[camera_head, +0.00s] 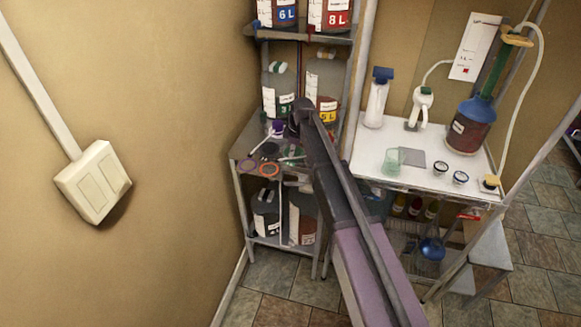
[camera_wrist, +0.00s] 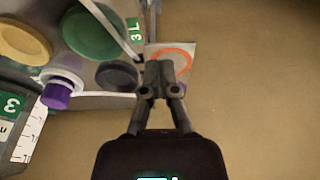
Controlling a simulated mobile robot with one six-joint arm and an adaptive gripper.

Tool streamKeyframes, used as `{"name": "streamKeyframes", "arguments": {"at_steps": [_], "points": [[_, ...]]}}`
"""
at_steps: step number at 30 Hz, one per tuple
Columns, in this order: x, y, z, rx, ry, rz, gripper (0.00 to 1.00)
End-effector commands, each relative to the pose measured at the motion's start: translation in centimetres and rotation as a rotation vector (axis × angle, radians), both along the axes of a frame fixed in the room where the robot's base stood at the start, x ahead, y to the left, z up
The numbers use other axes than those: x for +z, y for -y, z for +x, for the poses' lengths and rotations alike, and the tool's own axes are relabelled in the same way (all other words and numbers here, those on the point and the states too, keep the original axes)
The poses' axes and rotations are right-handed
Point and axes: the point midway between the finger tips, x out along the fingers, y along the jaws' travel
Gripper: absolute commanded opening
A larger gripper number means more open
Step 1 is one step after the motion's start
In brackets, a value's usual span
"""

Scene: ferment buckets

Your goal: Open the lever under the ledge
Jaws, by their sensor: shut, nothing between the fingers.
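My gripper (camera_head: 299,112) reaches over the middle shelf of the left rack, in front of the labelled dark buckets. In the wrist view the black fingers (camera_wrist: 158,80) are together with nothing between them, close to a pale card with an orange ring (camera_wrist: 172,62). I cannot single out the lever for certain. A small red part (camera_head: 311,39) shows by the upper shelf edge, under the 8 L bucket (camera_head: 330,14). Another red part (camera_head: 470,214) shows below the white worktop (camera_head: 410,178). My gripper is apart from both. My arm hides part of the rack.
The middle shelf (camera_head: 240,152) holds coloured rings and a purple-capped bottle (camera_wrist: 62,88). A blue bottle (camera_head: 470,124) with tubing and small cups stand on the worktop. A wall with a switch box (camera_head: 94,184) lies left.

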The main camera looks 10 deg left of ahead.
Motion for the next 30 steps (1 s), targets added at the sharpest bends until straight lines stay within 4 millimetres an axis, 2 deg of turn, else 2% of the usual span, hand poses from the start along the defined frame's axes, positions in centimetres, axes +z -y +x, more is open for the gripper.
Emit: {"name": "streamKeyframes", "arguments": {"at_steps": [8, 30], "points": [[-1.4, -0.3, 0.0, 0.001, 0.0, 0.0, 0.0], [-6.9, -1.3, 0.1, 0.0, 0.0, 0.0, 0.0]]}}
